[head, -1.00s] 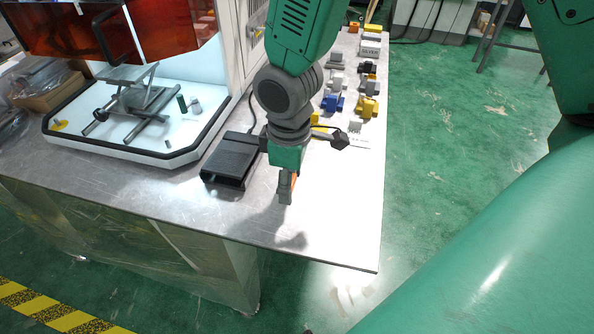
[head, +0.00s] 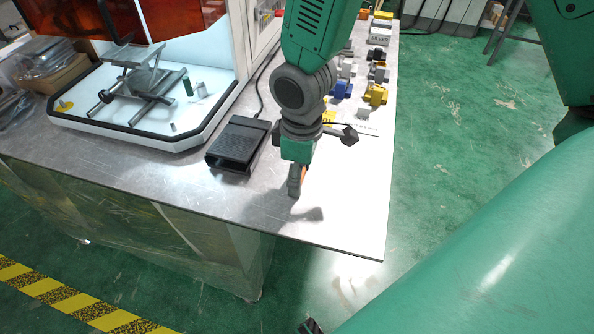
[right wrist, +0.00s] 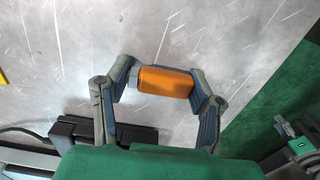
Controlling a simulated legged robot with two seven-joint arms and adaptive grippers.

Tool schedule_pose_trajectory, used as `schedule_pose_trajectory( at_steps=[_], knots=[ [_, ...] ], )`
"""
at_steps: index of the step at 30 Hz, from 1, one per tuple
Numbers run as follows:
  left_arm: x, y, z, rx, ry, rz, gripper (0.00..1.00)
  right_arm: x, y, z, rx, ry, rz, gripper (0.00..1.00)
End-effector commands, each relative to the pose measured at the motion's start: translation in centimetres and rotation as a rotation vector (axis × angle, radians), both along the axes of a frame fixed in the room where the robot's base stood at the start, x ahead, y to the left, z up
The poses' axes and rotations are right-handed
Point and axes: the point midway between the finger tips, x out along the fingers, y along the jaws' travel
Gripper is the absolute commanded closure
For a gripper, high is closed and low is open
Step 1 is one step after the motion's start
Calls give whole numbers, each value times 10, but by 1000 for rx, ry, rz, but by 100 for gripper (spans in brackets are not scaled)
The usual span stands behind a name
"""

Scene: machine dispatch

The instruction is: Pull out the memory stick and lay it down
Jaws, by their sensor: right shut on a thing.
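The memory stick is an orange block with a grey end (right wrist: 165,82), held crosswise between the fingers in the right wrist view. In the head view only a sliver of its orange shows beside the fingers. My right gripper (head: 297,188) is shut on it, above the bare table to the right of the black box (head: 238,145). The stick is clear of that box, which also shows at lower left in the right wrist view (right wrist: 105,132). What seems to be my left gripper (head: 310,327) shows only as a dark tip at the bottom edge; its jaw state is unclear.
The metal table (head: 345,215) is bare around the right gripper, with its front and right edges close. Several coloured blocks, including a blue one (head: 341,90) and a yellow one (head: 375,95), stand farther back. A white machine base (head: 150,115) stands at left.

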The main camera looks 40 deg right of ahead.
Motion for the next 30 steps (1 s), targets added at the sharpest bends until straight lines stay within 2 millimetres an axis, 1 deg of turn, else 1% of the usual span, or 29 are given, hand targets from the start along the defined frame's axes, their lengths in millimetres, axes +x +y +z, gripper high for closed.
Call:
schedule_pose_trajectory(
  at_steps=[1,3,11,12,14,15,18,20,25,29,30],
  knots=[
    [0,0,-1,-1,0,-1,57,-1,-4,-4,-2,5,-4,87],
    [0,-1,-2,-1,0,-1,57,-1,-6,-6,-1,6,-5,87],
    [0,-1,-5,-1,0,-2,57,-1,-6,-14,-8,15,-3,86],
    [0,-1,-5,-1,0,-1,57,-2,-6,-15,-8,15,-3,91],
    [0,-1,-6,-1,0,-1,57,-2,-7,-16,-7,15,-3,90],
    [0,-1,-6,-1,0,-1,57,-2,-7,-17,-7,15,-3,95],
    [0,-1,-7,-1,0,-1,57,-2,-8,-20,-5,15,-4,96],
    [0,-1,-8,-1,0,-1,57,-3,-8,-21,-4,15,-4,94],
    [0,-1,-9,-1,0,-1,57,-2,-9,-24,-5,17,-4,84],
    [0,-1,-9,-1,0,-1,57,-3,-9,-24,-5,17,-5,79],
    [0,-1,-9,-1,0,-1,57,-3,-8,-23,-5,17,-5,88]
  ],
)
